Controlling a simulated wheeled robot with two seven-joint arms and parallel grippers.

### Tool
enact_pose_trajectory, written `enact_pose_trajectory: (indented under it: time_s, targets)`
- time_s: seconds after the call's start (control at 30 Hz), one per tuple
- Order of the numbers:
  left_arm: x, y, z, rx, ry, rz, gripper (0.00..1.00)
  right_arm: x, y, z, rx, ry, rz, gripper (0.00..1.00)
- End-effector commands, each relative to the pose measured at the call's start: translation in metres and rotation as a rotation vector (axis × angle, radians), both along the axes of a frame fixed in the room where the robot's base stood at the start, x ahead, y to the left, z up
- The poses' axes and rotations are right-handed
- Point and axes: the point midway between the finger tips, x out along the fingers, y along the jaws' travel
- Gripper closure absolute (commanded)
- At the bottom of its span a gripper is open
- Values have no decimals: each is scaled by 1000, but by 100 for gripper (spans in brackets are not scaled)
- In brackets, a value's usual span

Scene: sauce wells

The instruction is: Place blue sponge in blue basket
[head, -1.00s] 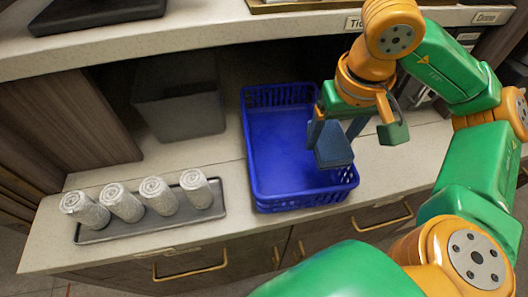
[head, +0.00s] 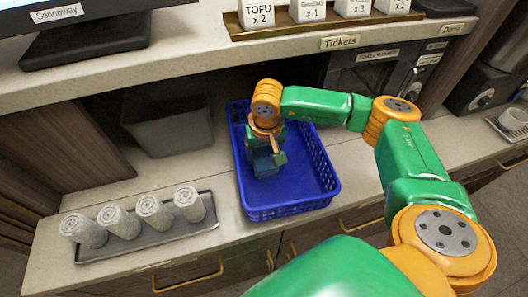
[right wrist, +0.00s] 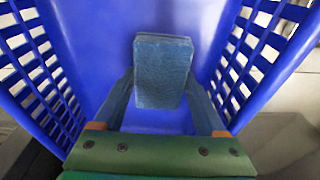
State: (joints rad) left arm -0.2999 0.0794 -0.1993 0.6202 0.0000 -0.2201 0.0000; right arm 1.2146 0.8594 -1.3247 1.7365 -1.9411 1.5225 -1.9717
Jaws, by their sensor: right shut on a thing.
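The blue basket (head: 298,190) stands on the counter in the middle of the head view, with slotted side walls. My right gripper (head: 266,158) is inside the basket outline, toward its back left. It is shut on the blue sponge (head: 264,168), a dull blue block. In the right wrist view the sponge (right wrist: 162,72) sits between the two fingers, with the basket's blue floor behind it and slotted walls (right wrist: 40,70) on both sides. I cannot tell whether the sponge touches the basket floor. My left gripper is not in view.
A grey tray (head: 150,243) with several rolled towels (head: 155,211) lies left of the basket. A dark grey bin (head: 167,122) stands behind, under the shelf (head: 190,50). Ticket blocks (head: 307,10) sit on the shelf. Bare counter lies right of the basket.

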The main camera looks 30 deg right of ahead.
Motion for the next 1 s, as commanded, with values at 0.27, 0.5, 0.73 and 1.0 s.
enact_pose_trajectory:
  time_s: [0.27, 0.5, 0.73, 1.0]
  targets:
    - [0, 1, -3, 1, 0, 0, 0, 0, 0, -2, 0, 0, 0, 0]
    - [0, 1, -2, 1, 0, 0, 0, 0, 1, 7, 2, -4, 0, 0]
    - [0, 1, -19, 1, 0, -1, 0, -8, 4, 68, 2, -8, 2, 0]
    - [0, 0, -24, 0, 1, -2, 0, -16, 6, 117, 2, -2, 0, 0]
